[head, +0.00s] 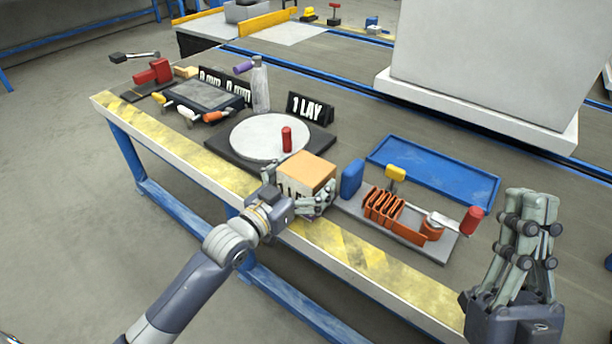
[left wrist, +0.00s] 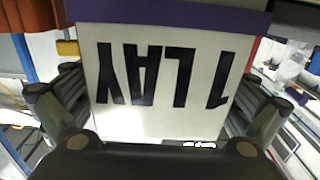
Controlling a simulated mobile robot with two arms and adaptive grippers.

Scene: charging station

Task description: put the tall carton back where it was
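The tall carton (head: 308,170) has a tan top and pale sides with black lettering. It stands upright at the table's front edge, in front of the round white disc. My left gripper (head: 298,196) has a finger on each side of it and looks shut on it. In the left wrist view the carton's white face (left wrist: 165,85) fills the middle, with "1 LAY" upside down and a purple band along the top. The carton's base is hidden, so I cannot tell whether it touches the table. My right gripper (head: 532,200) is empty at the right, fingers upward; its opening is unclear.
The white disc (head: 262,132) carries a red cylinder (head: 287,139). Behind it stands a black "1 LAY" sign (head: 311,108). Right of the carton are a blue block (head: 352,179) and a grey board with an orange rack (head: 384,207). The blue tray (head: 432,168) is empty.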

